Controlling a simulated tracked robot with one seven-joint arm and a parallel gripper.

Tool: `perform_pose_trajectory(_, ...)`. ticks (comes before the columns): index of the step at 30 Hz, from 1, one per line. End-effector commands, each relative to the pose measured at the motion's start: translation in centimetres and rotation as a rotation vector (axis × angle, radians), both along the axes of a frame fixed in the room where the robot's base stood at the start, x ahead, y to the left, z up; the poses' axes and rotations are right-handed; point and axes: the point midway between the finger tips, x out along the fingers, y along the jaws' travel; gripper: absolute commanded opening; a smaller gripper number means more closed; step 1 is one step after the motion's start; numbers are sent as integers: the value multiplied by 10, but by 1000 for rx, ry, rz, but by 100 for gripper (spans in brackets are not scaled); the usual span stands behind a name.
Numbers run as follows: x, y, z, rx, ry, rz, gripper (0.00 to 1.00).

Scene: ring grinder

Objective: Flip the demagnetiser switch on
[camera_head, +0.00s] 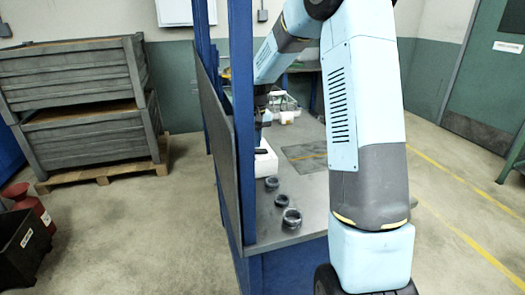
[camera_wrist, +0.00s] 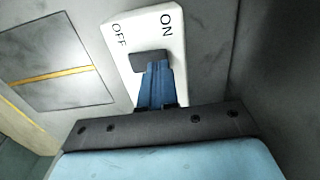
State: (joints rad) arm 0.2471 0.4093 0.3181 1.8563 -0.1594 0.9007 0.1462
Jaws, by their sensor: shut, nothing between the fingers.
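The demagnetiser is a white box (camera_head: 265,160) on the bench beside the grey side panel. In the wrist view its white face (camera_wrist: 178,62) carries the words OFF on the left and ON on the right. A dark switch piece (camera_wrist: 149,61) lies just below these words; which way it is set I cannot tell. My gripper (camera_wrist: 156,70) is shut and empty, its blue fingertips over the lower edge of the dark piece. They hide part of it, and whether they touch it is unclear. In the head view my gripper is mostly hidden behind the blue post.
Several dark rings (camera_head: 291,217) stand on the bench (camera_head: 315,190) in front of the box. A dark flat plate (camera_head: 305,157) with a yellow line lies right of it. A blue post (camera_head: 242,120) and grey panel (camera_head: 214,110) stand close on the left.

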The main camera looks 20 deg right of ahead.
Motion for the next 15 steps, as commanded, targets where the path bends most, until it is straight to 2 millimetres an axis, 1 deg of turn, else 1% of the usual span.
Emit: perform_pose_trajectory(15,0,0,-6,0,0,0,0)
